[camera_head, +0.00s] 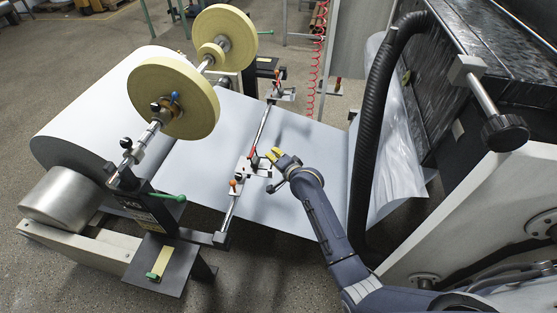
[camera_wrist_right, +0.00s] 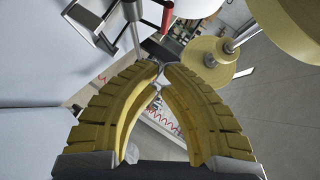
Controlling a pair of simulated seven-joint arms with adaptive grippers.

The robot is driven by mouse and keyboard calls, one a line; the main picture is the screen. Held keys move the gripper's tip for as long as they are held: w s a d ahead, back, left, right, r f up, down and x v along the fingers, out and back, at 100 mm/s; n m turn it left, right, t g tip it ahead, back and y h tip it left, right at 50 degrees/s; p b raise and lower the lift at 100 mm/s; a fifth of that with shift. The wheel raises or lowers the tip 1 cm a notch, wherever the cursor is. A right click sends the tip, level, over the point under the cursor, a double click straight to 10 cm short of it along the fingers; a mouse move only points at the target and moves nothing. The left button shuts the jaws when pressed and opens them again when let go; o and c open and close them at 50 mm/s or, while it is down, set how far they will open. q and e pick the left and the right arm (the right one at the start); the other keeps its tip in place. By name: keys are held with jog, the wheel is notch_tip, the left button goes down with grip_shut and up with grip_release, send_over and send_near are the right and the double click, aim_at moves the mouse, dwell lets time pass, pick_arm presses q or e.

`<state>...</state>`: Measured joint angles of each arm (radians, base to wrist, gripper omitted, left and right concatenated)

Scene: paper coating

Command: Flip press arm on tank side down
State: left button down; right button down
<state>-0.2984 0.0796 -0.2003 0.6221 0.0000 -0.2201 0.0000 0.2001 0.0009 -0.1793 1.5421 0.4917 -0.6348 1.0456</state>
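A long metal bar (camera_head: 262,128) crosses above the pale paper web. It carries a near press fitting (camera_head: 250,168) with a red handle, an orange knob and a black knob, and a far press fitting (camera_head: 280,94) with red on it. I cannot tell for sure which is the tank side one. My right gripper (camera_head: 277,156), with yellow fingers, is just right of the near fitting, close to its red handle. In the right wrist view my fingertips (camera_wrist_right: 164,69) come together, with no clear object held. A red part (camera_wrist_right: 166,16) shows beyond them. My left gripper is not in view.
A large paper roll (camera_head: 95,110) stands at left, with two yellow discs (camera_head: 175,97) on a shaft. A black hose (camera_head: 372,130) and a dark tank-like machine (camera_head: 465,75) stand at right.

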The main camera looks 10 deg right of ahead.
jog(key=v, duration=0.3)
send_over(255, 159)
jog(key=s+d, duration=0.1)
jog(key=d, duration=0.1)
jog(key=shift+s+d+f, duration=0.15)
jog(key=shift+f, duration=1.95)
jog(key=shift+f, duration=0.1)
